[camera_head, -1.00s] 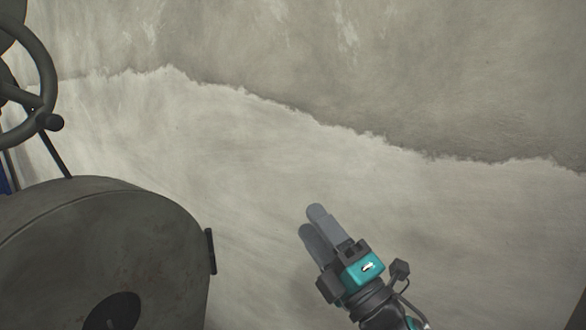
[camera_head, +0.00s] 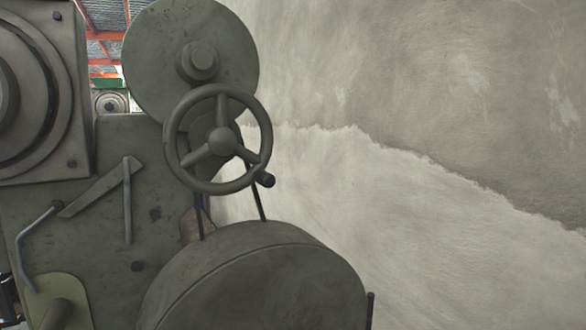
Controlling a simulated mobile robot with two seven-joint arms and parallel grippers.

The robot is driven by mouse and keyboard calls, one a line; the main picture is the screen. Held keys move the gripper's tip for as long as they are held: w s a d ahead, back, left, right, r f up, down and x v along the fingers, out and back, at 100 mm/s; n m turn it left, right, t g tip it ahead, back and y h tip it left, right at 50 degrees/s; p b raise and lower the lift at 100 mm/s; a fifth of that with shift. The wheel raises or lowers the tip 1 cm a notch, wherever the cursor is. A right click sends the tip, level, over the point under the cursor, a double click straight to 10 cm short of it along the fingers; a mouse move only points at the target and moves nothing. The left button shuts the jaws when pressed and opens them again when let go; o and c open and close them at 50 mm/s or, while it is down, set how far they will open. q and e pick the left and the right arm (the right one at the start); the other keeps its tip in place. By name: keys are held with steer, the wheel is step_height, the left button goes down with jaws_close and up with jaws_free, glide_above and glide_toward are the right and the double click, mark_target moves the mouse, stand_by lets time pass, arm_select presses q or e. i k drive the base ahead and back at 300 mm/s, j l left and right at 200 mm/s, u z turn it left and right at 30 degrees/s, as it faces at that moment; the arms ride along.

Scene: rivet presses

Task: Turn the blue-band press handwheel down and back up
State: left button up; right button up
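A grey press fills the left half of the head view. Its three-spoke handwheel (camera_head: 222,141) faces me near the picture's centre-left, with a dark knob (camera_head: 265,180) at the lower right of its rim. The wheel is fully in view and nothing touches it. Neither of my grippers can be made out in this view.
A large rounded grey drum housing (camera_head: 270,275) stands below the handwheel, and a round disc (camera_head: 190,50) sits above it. Levers (camera_head: 128,200) are on the press body to the left. A bare plaster wall (camera_head: 430,120) fills the right side.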

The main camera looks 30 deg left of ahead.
mark_target(219, 139)
steer(key=u, duration=1.25)
